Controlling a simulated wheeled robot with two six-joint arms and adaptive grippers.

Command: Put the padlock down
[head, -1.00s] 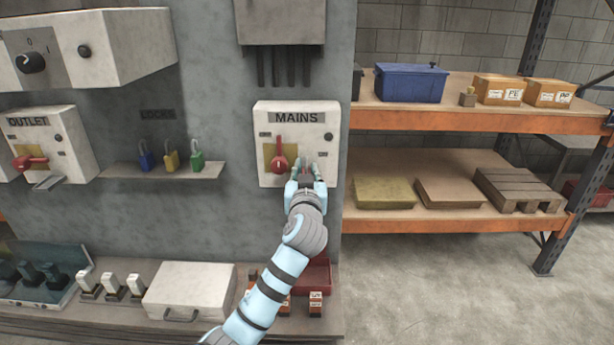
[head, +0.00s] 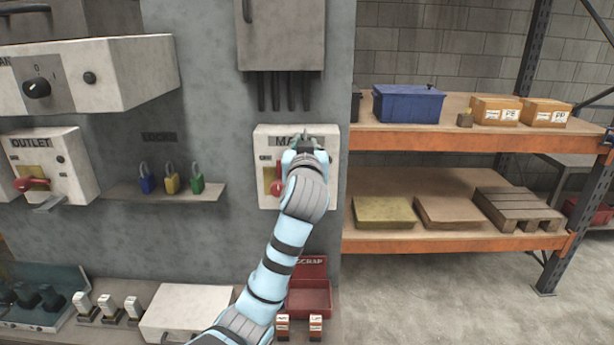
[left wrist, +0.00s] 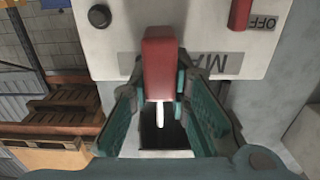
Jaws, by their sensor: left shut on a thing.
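My left gripper (head: 306,150) is raised in front of the MAINS box (head: 264,145), over part of its label. In the left wrist view its fingers (left wrist: 160,100) are shut on a red block-like body with a white strip, which I take to be the padlock (left wrist: 160,50). Its shackle is not visible, and the head view hides it behind the gripper. The box's red handle (head: 278,188) is just below and left of the gripper. Blue (head: 146,184), yellow (head: 171,183) and green (head: 197,184) padlocks stand on the locks shelf (head: 120,193). My right gripper is not in view.
The OUTLET box (head: 75,160) is left of the locks shelf. A red SCRAP bin (head: 310,295), a white case (head: 185,310) and white-topped pieces (head: 108,307) are on the bench below. Racking with a blue bin (head: 408,104) stands at right.

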